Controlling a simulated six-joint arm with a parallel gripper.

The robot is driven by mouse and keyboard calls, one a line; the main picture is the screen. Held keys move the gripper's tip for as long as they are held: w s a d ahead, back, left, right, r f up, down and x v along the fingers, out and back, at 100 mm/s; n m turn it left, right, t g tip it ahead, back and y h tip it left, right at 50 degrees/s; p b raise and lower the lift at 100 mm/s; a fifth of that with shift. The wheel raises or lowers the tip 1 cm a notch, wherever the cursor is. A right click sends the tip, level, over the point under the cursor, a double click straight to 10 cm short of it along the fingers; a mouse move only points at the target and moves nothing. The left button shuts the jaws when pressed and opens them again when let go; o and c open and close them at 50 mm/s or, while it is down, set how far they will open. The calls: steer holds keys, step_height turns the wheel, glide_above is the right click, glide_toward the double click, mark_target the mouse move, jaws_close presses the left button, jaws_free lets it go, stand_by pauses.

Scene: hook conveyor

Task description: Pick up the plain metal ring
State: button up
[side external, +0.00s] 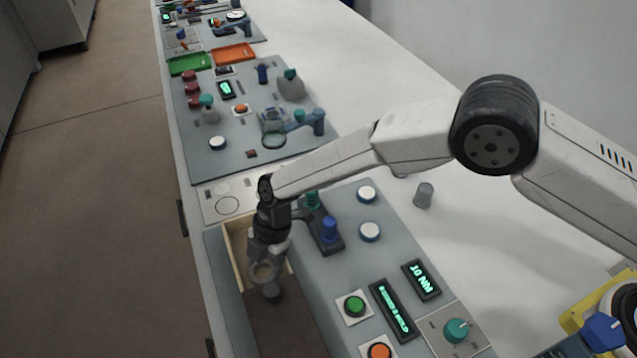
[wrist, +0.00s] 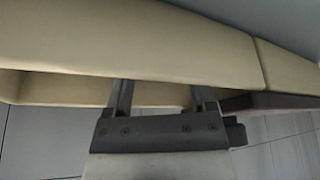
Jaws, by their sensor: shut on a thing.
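My gripper (side external: 272,293) points down into the wooden-walled tray at the near left of the grey panel. In the wrist view, my gripper (wrist: 162,92) shows two fingers with a gap between them, and their tips are hidden at a pale beige wall. A round grey ring-like shape, seemingly the plain metal ring (side external: 253,273), shows at the gripper's lower end in the side view. The gripper is shut on it. I cannot see the contact clearly, nor whether it touches the tray.
The tray's pale wooden wall (side external: 232,258) is close beside the gripper. A blue-topped knob (side external: 329,229) stands on a dark bracket just right. Buttons, green displays and a teal dial (side external: 457,330) are further right. A grey cylinder (side external: 424,195) stands on the clear white table.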

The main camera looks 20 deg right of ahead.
steer(key=shift+r, duration=0.15)
step_height(320, 180, up, 10)
stand_by(0.7)
steer(key=shift+w+d, duration=0.1)
stand_by(0.9)
steer(key=w+d+m+t, duration=0.1)
steer(key=w+d+m, duration=0.4)
steer(key=d, duration=1.5)
steer(key=w+d+r+m+t, duration=0.1)
steer(key=w+d+m, duration=0.3)
steer(key=d, duration=1.6)
steer(key=w+t, duration=0.1)
steer(key=w, duration=0.3)
steer(key=shift+w+d+r+m+t, duration=0.15)
steer(key=shift+w+d+m+t, duration=0.15)
steer(key=shift+d+m, duration=0.1)
steer(key=shift+a+f, duration=0.1)
steer(key=shift+f, duration=0.1)
steer(key=shift+f, duration=3.45)
steer(key=shift+f, duration=0.3)
